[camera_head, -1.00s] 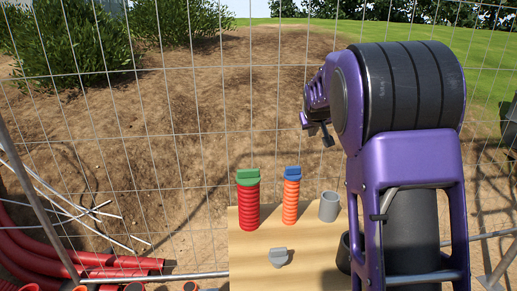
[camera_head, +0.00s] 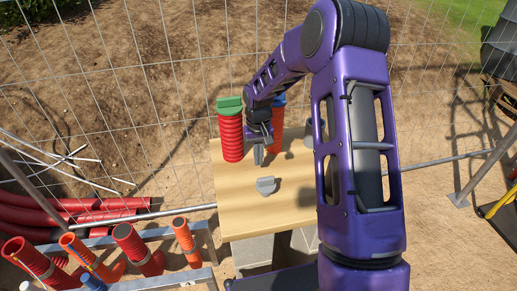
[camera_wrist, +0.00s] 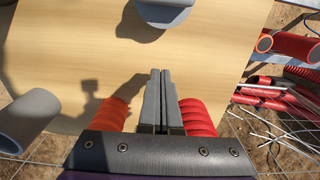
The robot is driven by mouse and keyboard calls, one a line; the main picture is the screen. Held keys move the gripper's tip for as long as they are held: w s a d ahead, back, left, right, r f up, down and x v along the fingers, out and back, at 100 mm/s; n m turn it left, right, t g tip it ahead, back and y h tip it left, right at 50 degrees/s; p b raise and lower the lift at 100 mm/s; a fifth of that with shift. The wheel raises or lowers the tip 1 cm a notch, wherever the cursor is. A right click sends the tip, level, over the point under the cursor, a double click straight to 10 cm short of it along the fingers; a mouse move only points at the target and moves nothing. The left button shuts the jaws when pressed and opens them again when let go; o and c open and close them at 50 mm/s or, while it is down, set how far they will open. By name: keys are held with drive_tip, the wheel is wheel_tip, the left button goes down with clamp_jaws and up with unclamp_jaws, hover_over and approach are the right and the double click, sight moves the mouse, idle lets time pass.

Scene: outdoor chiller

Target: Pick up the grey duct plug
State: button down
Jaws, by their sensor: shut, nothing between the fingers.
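The grey duct plug (camera_head: 266,186) lies on the light wooden board (camera_head: 240,215), towards its front. In the wrist view the plug (camera_wrist: 163,14) is cut by the top edge, ahead of the fingertips. My gripper (camera_head: 258,158) is above the board behind the plug, pointing down. In the wrist view my gripper (camera_wrist: 160,75) shows its two dark fingers together, with nothing between them and clear board between their tips and the plug.
A red ribbed duct with a green cap (camera_head: 230,135) stands at the board's back left. An orange ribbed duct with a blue cap (camera_head: 277,128) stands behind my gripper. A grey pipe (camera_wrist: 25,120) shows at the wrist view's left. More ducts (camera_head: 130,245) sit in a rack at front left.

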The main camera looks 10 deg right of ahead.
sight(266, 185)
wheel_tip(266, 185, down, 2)
drive_tip(key=shift+f, duration=0.25)
drive_tip(key=shift+s+r, duration=0.15)
drive_tip(key=shift+s, duration=1.85)
drive_tip(key=shift+s, duration=0.1)
